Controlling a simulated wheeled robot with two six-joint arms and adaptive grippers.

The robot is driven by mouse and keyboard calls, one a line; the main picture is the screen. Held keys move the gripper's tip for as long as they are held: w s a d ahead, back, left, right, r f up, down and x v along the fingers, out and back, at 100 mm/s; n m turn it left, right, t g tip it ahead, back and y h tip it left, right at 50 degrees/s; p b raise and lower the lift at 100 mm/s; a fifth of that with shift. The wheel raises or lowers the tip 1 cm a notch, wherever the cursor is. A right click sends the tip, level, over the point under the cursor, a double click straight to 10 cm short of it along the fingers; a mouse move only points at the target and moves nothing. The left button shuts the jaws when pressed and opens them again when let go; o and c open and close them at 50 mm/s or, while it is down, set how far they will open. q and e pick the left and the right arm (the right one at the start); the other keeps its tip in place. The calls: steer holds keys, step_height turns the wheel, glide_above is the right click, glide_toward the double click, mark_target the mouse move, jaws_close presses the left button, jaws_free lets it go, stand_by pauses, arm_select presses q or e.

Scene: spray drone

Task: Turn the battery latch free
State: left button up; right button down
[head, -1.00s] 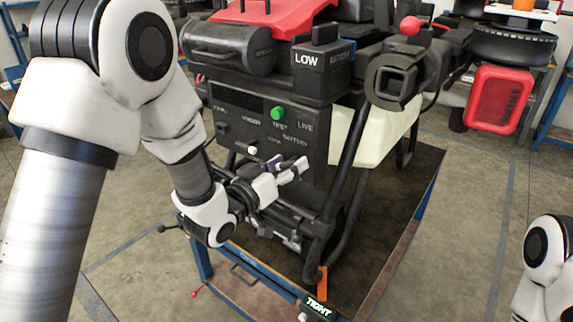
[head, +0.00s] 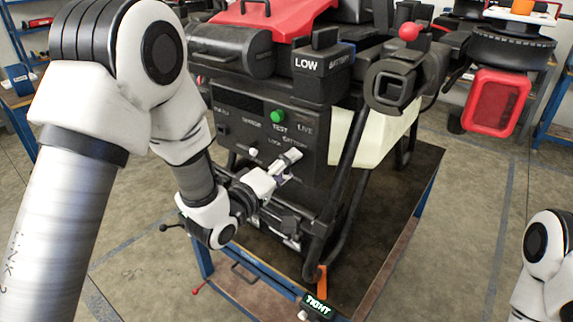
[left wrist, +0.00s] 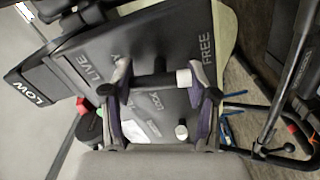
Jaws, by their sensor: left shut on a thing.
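The drone's dark front panel (head: 235,118) carries the words LOCK, BATTERY, TEST and LIVE. In the left wrist view the panel (left wrist: 85,45) also shows FREE near its right side. My left gripper (head: 281,166) is at the lower part of the panel. In the left wrist view its two fingers (left wrist: 160,90) stand on either side of the battery latch (left wrist: 155,81), a dark bar with a pale end by the right finger. The gripper is shut on the latch. In the head view the gripper hides most of the latch. My right gripper is out of view.
A green button (head: 278,116) and a white knob (head: 253,152) sit on the panel near my gripper. A LOW box (head: 318,75) is above. A black tubular leg (head: 347,155) stands just right. The drone rests on a blue-framed bench (head: 385,265) with a TIGHT sign (head: 318,306).

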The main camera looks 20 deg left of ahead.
arm_select(q)
steer(key=shift+n, duration=0.9)
steer(key=o, duration=1.1)
steer(key=shift+o, duration=0.2)
steer(key=v, duration=0.7)
steer(key=shift+s, duration=0.2)
